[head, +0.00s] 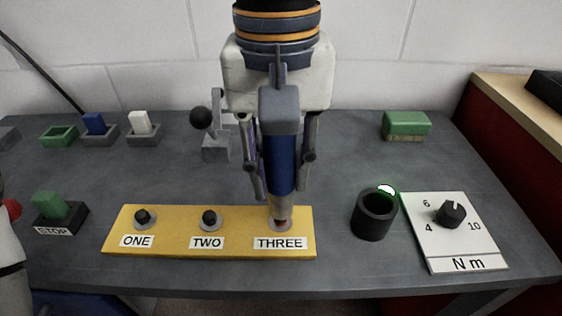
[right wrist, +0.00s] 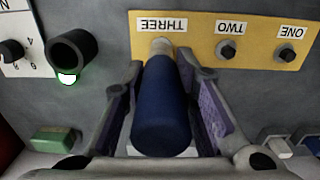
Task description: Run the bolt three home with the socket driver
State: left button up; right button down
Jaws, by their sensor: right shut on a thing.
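The socket driver (head: 283,160), with a dark blue body and a pale metal socket end, stands roughly upright over the spot marked THREE on the yellow plate (head: 180,220). My right gripper (head: 280,190) comes down from above and is shut on the driver's body. The driver also shows between the fingers in the right wrist view (right wrist: 160,115). The socket end meets the plate at bolt three, whose head is hidden; I cannot tell how far it is seated. Bolt one (head: 142,217) and bolt two (head: 209,218) show dark heads. My left gripper is out of view.
A black open cup (head: 374,216) stands right of the plate, beside a white N m dial panel (head: 455,236) with a black knob. Switches, a lever (head: 212,145) and a green block (head: 406,124) line the back.

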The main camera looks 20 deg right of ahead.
jog(key=shift+f, duration=0.15)
dwell(0.6)
jog(key=shift+f, duration=0.65)
jog(key=shift+f, duration=0.45)
dwell(1.1)
dwell(0.8)
jog(key=shift+r, duration=3.6)
